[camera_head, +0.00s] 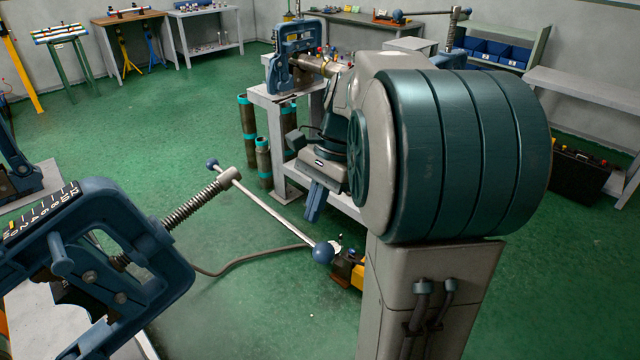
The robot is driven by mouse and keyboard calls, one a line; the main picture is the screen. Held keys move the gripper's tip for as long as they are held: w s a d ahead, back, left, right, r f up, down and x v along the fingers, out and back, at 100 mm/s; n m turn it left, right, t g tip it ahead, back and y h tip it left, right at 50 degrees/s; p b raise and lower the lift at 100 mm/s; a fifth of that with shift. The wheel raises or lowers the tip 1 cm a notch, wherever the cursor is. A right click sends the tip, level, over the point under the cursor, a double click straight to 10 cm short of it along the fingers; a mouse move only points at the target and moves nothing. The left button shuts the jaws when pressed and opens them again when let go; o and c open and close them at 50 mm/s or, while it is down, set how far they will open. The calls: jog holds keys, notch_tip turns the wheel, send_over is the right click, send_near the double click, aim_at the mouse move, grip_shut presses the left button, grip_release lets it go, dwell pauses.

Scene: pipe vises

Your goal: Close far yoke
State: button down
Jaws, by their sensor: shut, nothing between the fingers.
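A large blue pipe vise yoke (120,260) is tilted over at the lower left. Its screw (195,205) points up and right, and a long T-handle (275,215) with blue ball ends crosses it. Farther back, a second blue vise yoke (292,60) stands upright on a grey bench, with a pipe (318,64) beside it; my arm partly hides this spot, so I cannot tell whether it is latched. My gripper (316,205) points down, its blue fingers shut and empty. It is in front of the far bench, right of the near handle and apart from both yokes in the picture.
Several upright pipes (262,160) stand beside the far bench (287,112). A hose (235,268) and a yellow item (352,268) lie on the green floor. Another blue vise (450,38) is at the back right. Open floor (150,130) lies at the left centre.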

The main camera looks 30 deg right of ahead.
jog(key=a, duration=0.2)
jog(key=s+a, duration=0.1)
jog(key=shift+a+r+p, duration=0.3)
jog(key=shift+r+p, duration=0.05)
jog(key=shift+p, duration=0.05)
jog(key=shift+s+r, duration=0.1)
